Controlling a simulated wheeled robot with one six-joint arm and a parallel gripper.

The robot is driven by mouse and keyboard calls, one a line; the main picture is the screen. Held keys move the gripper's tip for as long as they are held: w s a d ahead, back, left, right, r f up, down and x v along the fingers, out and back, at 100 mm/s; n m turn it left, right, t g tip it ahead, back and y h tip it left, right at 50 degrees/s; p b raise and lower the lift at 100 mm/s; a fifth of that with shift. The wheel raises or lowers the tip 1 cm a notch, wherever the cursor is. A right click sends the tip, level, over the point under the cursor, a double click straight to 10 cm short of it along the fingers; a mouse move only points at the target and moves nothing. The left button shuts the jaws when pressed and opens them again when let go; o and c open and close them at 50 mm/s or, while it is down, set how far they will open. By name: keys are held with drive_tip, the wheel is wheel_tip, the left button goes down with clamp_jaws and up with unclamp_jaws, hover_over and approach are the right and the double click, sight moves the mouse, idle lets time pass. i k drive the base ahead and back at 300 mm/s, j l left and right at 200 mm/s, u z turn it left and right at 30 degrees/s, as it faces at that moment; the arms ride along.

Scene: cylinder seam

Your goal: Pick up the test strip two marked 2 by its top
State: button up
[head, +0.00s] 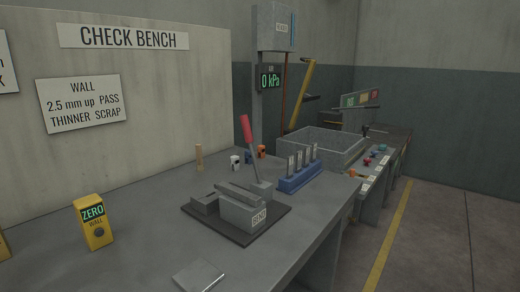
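A blue rack (297,182) stands on the grey bench, right of centre in the head view. Several thin grey upright strips (300,160) stand in a row in it, their tops clear above the rack. They look like the test strips, but their numbers are too small to read, so I cannot tell which is marked 2. The lower ends of the strips are hidden in the rack. My gripper is not in view.
A BEND fixture (257,214) with a red-handled lever (246,128) stands in front of the rack on a dark plate. A yellow ZERO WALL gauge (94,223) is at left. A grey basin (322,146) lies behind the rack. The bench's left middle is clear.

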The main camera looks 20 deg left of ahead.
sight(299, 154)
drive_tip(key=i+l+u, duration=0.7)
drive_tip(key=u, duration=0.15)
drive_tip(key=i+l+u, duration=0.4)
drive_tip(key=l, duration=0.15)
drive_tip(key=k, duration=0.1)
